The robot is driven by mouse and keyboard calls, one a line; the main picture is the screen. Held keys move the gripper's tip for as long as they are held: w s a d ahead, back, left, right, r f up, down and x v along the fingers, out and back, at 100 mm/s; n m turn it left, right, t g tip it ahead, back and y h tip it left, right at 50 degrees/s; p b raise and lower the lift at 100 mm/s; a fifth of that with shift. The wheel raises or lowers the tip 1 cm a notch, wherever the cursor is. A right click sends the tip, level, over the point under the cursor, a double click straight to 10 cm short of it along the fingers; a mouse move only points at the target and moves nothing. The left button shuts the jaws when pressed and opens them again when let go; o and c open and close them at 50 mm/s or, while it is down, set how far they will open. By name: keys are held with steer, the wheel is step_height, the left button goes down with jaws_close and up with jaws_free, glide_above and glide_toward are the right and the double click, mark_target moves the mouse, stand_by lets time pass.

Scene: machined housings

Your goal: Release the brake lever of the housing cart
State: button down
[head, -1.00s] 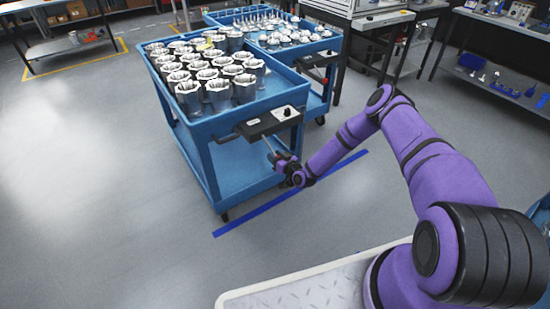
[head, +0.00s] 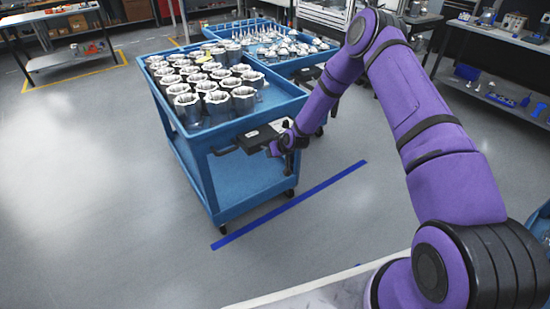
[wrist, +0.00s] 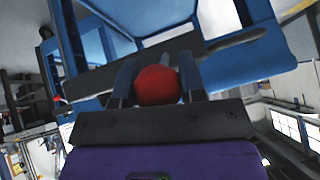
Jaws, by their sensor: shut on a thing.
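The blue housing cart (head: 237,181) stands left of centre in the head view, with rows of machined housings (head: 188,95) on its top. A dark brake box (head: 256,137) sits at its near end, beside the black push handle. My gripper (head: 284,143) is at the right end of this box. In the wrist view, the red knob (wrist: 158,86) of the brake lever sits between the two fingers of my gripper (wrist: 158,72), which are shut on it. The lever's rod is mostly hidden by my gripper in the head view.
A second blue cart (head: 305,62) with metal parts stands close behind. A blue floor line (head: 300,200) runs in front of the housing cart. Shelves stand at the back left, and a dark bench (head: 490,35) at the right. The floor at left is clear.

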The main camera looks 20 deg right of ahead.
steer(key=shift+w+a+r, duration=0.15)
steer(key=shift+w+r, duration=0.25)
steer(key=shift+r, duration=0.25)
steer(key=c, duration=0.8)
jaws_free()
steer(key=shift+s, duration=0.1)
steer(key=v, duration=1)
steer(key=shift+s+r, duration=0.2)
steer(key=shift+r, duration=0.1)
steer(key=shift+r, duration=0.1)
